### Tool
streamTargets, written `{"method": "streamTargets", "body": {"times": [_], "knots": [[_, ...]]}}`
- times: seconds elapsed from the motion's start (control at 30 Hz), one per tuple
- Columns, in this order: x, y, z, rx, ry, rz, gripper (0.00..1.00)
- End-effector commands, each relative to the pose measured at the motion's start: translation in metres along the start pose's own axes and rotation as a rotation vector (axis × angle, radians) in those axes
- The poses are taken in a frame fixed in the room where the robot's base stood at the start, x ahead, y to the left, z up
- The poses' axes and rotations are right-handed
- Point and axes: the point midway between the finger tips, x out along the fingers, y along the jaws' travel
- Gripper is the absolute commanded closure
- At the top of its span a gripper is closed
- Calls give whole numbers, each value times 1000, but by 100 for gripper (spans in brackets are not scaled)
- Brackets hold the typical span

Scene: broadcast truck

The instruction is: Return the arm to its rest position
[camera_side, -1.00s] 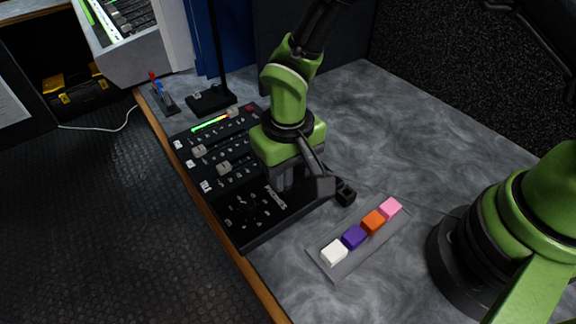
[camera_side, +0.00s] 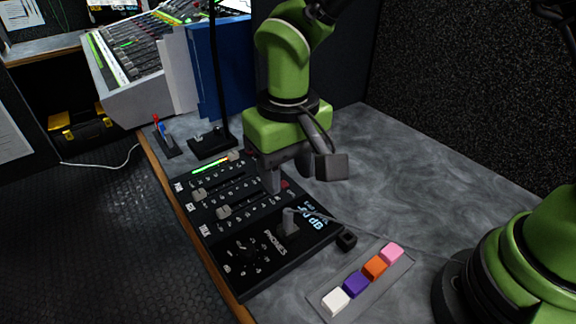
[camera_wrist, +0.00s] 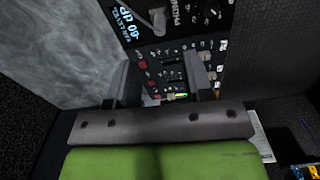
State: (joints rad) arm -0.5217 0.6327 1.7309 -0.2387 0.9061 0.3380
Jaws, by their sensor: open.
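My gripper (camera_side: 287,178) is raised above the black mixing console (camera_side: 225,262), over its far right part, with its jaws pointing down. It is open, and nothing shows between the fingers. In the wrist view, the two fingers of my gripper (camera_wrist: 159,68) stand apart with the console's faders and buttons beyond them. A grey plug-like piece (camera_side: 290,222) stands on the console by the PHONES label, clear of my gripper. A thin cable appears to run from it to the right. The wrist view also shows this grey piece (camera_wrist: 157,20) near the top edge.
A grey strip (camera_side: 338,311) holds white, purple, orange and pink blocks right of the console. A small black block (camera_side: 346,240) sits by the console's edge. A dark stand with a tall post (camera_side: 212,142) rises behind. The grey tabletop (camera_side: 420,170) is clear at right.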

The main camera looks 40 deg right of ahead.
Motion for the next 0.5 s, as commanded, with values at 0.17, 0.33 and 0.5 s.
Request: {"method": "streamTargets", "body": {"times": [0.17, 0.33, 0.5], "knots": [[-2, 0, 0, 0, -1, 1, 53], [-2, 0, 0, 1, 0, 0, 53], [-28, 14, 0, 30, 38, -37, 53]]}}
